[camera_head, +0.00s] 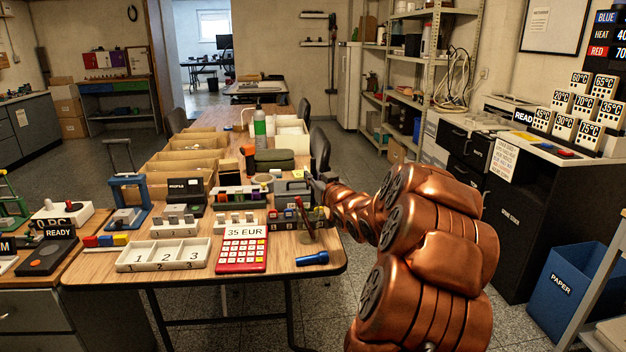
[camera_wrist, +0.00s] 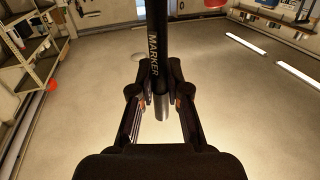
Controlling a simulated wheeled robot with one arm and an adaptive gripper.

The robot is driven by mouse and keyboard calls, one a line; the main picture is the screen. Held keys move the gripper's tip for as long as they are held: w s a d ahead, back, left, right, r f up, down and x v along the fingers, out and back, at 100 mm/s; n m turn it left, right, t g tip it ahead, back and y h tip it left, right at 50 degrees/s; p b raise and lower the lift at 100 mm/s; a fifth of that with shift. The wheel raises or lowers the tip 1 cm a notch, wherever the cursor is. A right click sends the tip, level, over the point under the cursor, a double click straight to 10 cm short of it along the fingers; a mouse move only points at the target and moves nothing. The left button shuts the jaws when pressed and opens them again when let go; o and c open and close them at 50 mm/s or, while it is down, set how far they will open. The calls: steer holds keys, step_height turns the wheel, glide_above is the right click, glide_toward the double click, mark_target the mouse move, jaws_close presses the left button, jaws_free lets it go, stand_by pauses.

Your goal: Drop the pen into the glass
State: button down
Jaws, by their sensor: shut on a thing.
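My gripper (camera_wrist: 160,78) is shut on a black marker (camera_wrist: 157,45) with the word MARKER along it. The marker runs from between the fingertips to the top edge of the wrist view. A pale grey end (camera_wrist: 162,106) shows below the fingertips. In the head view my copper arm reaches in from the right, and my gripper (camera_head: 318,187) is over the right side of the table, small and dark. I cannot make out the held marker there.
The wooden table (camera_head: 190,280) is crowded. A blue cylinder (camera_head: 312,258) lies near its front right edge. A red calculator (camera_head: 242,250) marked 35 EUR and a white numbered tray (camera_head: 165,254) are to its left.

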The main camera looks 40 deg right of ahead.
steer(key=shift+f+b, duration=2.05)
steer(key=shift+f, duration=0.8)
steer(key=c, duration=1.1)
jaws_free()
steer(key=shift+s, duration=0.15)
steer(key=v, duration=1.1)
steer(key=shift+s+a, duration=0.15)
steer(key=shift+s, duration=0.2)
